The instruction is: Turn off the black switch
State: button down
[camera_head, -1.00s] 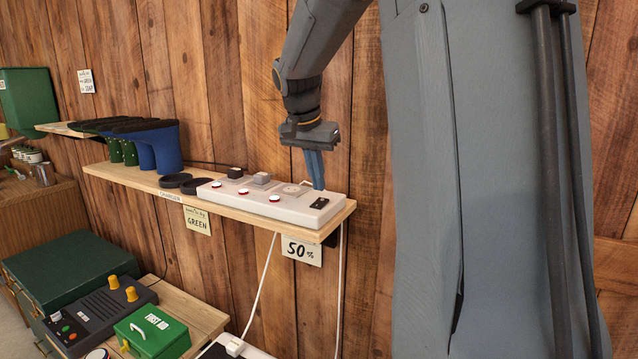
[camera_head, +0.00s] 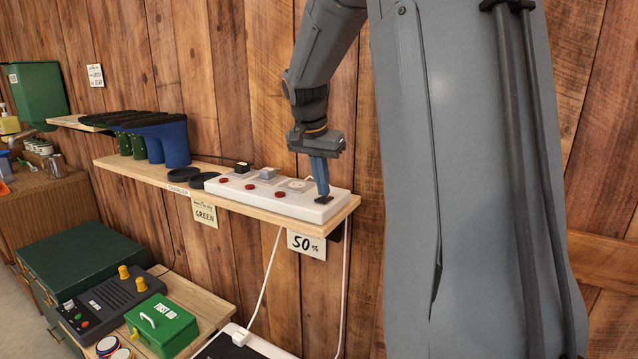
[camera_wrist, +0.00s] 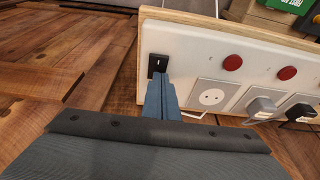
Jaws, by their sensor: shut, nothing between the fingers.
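The black switch (camera_head: 324,199) is a small dark rocker at the right end of a white power strip (camera_head: 262,206) on the wooden shelf. In the wrist view the switch (camera_wrist: 158,64) shows just beyond my fingertips, with a pale mark on it. My gripper (camera_head: 322,192) is shut and empty, pointing down, with its blue fingertips at the switch. In the wrist view the fingertips (camera_wrist: 160,76) overlap the switch's near edge. Whether they touch or press it I cannot tell.
The strip also carries red buttons (camera_wrist: 232,62), sockets and plugs (camera_wrist: 262,107). Boots (camera_head: 165,140) and black round lids (camera_head: 184,174) stand to the left on the shelf (camera_head: 290,219). A plank wall rises close behind. A white cable (camera_head: 266,280) hangs below.

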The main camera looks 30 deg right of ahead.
jog(key=shift+s+a+f, duration=0.1)
jog(key=shift+s, duration=0.05)
jog(key=shift+s+a, duration=0.3)
jog(key=shift+a, duration=0.3)
jog(key=shift+r+p, duration=0.4)
jog(key=shift+r, duration=0.2)
jog(key=b+v, duration=0.1)
jog(key=v, duration=1.2)
jog(key=shift+w+d+f+b, duration=0.1)
jog(key=shift+d+b, duration=0.1)
jog(key=shift+b, duration=0.4)
